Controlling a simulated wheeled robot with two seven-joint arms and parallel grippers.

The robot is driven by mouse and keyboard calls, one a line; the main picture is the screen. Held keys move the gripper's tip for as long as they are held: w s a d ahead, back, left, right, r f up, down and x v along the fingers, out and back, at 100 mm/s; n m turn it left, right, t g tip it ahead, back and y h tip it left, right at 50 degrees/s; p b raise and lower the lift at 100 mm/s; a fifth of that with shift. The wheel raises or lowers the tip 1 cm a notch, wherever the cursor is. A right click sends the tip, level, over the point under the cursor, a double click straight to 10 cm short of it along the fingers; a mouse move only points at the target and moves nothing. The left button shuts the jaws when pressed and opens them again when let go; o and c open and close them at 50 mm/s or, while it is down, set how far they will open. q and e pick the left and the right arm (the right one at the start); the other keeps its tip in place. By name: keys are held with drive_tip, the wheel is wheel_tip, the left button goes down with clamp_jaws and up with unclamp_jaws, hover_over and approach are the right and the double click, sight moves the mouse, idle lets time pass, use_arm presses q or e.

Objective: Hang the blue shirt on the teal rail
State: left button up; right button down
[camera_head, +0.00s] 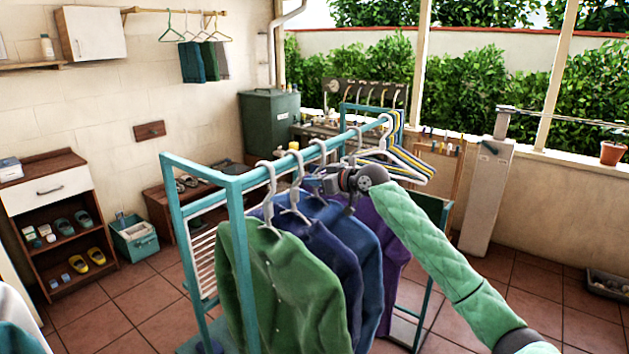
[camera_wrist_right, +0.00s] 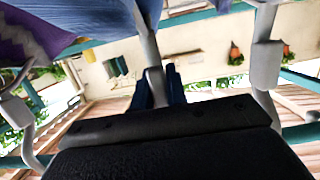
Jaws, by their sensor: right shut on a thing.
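The teal rail (camera_head: 310,152) runs across the top of a teal clothes rack in the head view. The blue shirt (camera_head: 352,240) hangs from a pale hanger among other shirts, between a navy shirt (camera_head: 318,235) and a purple garment (camera_head: 392,245). My right gripper (camera_head: 338,182) is just below the rail at the top of the blue shirt. In the right wrist view, its fingers (camera_wrist_right: 160,88) are shut on the grey neck of the hanger (camera_wrist_right: 149,45), with blue cloth (camera_wrist_right: 95,18) beyond. I cannot tell whether this hook rests on the rail. My left gripper is out of view.
A green shirt (camera_head: 285,285) hangs nearest on the rack. Several empty hangers (camera_head: 398,160) crowd the far end of the rail. A shoe shelf (camera_head: 55,220) stands at the left.

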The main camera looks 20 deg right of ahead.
drive_tip(key=c, duration=1.3)
unclamp_jaws()
drive_tip(key=shift+s+d, duration=0.1)
drive_tip(key=shift+s, duration=0.05)
drive_tip(key=v, duration=0.2)
drive_tip(key=f+v, duration=0.1)
drive_tip(key=v, duration=0.2)
drive_tip(key=shift+s+d+f, duration=0.15)
drive_tip(key=shift+s+d, duration=0.1)
drive_tip(key=shift+s, duration=0.05)
drive_tip(key=shift+f+b+v, duration=0.25)
drive_tip(key=shift+v, duration=0.75)
drive_tip(key=shift+f+b+v, duration=0.2)
drive_tip(key=shift+v, duration=0.8)
drive_tip(key=shift+f+b+v, duration=0.25)
drive_tip(key=shift+v, duration=0.7)
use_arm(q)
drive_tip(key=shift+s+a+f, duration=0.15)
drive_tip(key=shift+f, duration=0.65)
use_arm(e)
drive_tip(key=shift+s+r, duration=0.1)
drive_tip(key=shift+s, duration=0.1)
drive_tip(key=shift+d, duration=0.1)
